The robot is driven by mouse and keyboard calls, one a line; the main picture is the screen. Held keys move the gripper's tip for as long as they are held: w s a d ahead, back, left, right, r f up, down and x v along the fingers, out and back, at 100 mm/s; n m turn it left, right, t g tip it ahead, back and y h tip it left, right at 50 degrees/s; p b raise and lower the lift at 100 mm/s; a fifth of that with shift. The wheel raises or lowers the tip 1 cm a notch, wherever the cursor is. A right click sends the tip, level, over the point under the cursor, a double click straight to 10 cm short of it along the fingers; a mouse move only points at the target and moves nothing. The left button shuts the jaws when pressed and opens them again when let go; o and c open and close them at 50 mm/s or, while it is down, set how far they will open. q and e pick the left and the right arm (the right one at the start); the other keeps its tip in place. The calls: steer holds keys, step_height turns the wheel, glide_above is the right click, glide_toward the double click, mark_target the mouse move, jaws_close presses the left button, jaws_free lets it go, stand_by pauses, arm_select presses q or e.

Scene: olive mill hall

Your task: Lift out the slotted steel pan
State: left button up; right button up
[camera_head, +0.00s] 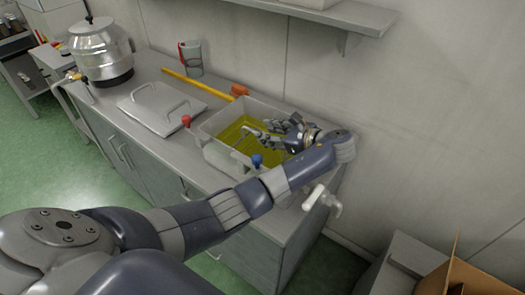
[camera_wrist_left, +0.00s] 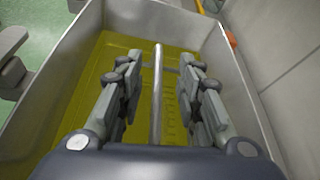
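A steel basin (camera_head: 208,128) set at the counter's right end holds yellow-green liquid, which also fills the basin in the left wrist view (camera_wrist_left: 88,22). The slotted steel pan lies in the liquid; faint slot marks show through it, and most of its body is hard to make out. Its steel bar handle (camera_wrist_left: 157,92) stands clear and runs lengthwise between my fingers. My left gripper (camera_head: 268,137) is over the basin. In the left wrist view, its fingers (camera_wrist_left: 158,85) are spread on both sides of the bar, with gaps visible. My right gripper is not in view.
A steel lid with two handles (camera_head: 150,103) lies left of the basin. A red knob (camera_head: 186,120) and a blue knob (camera_head: 257,160) stand at its near side. The wall is close behind.

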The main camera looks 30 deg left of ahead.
arm_select(q)
steer(key=p+x, duration=0.1)
steer(key=x, duration=0.5)
steer(key=shift+s+f+p, duration=0.1)
steer(key=shift+s+p, duration=0.05)
steer(key=shift+p, duration=0.25)
steer(key=shift+d, duration=0.15)
jaws_close()
